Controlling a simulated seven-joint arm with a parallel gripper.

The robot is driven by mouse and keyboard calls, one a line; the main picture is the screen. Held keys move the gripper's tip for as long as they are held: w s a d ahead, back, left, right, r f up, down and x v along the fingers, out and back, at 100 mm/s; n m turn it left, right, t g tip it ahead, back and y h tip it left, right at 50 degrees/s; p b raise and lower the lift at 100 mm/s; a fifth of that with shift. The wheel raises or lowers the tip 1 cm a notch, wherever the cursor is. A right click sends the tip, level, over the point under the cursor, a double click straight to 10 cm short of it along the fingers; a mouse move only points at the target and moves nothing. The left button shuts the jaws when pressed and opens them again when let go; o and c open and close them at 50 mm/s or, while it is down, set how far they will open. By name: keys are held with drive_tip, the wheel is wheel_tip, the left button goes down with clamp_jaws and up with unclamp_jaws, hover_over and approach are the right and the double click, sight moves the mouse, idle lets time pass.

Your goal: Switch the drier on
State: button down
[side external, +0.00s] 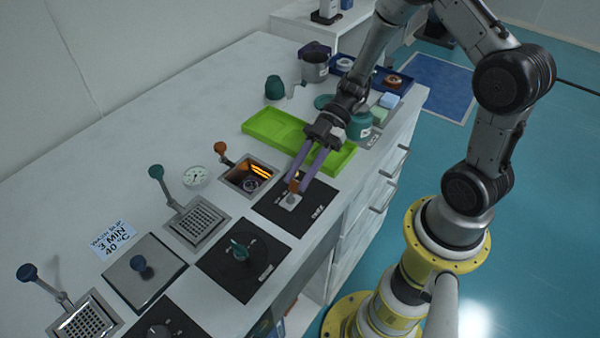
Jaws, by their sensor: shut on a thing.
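My gripper (296,184) has two long purple fingers and points down at a black panel (272,212) near the bench's front edge. The fingers are shut on a small orange switch (293,186) that rises from a pale base plate (289,201) on this panel. The fingers partly cover the switch, and I cannot tell which position it is in. The panel's lettering is too small to read. Beside the panel to the left is a recessed metal box (232,176) with a bright orange glow inside, probably the drier. An orange-knobbed lever (222,149) stands at its back edge.
A green tray (262,131) lies just behind my gripper. A black panel with a teal knob (239,251), a teal-knobbed lever (156,173) and a lidded plate (144,272) stand to the left. A teal jar (359,126) stands right of the fingers.

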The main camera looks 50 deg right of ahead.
drive_tip(key=c, duration=0.6)
unclamp_jaws()
drive_tip(key=shift+c, duration=0.2)
drive_tip(key=v, duration=0.3)
drive_tip(key=shift+w, duration=0.1)
wheel_tip(320, 180, up, 7)
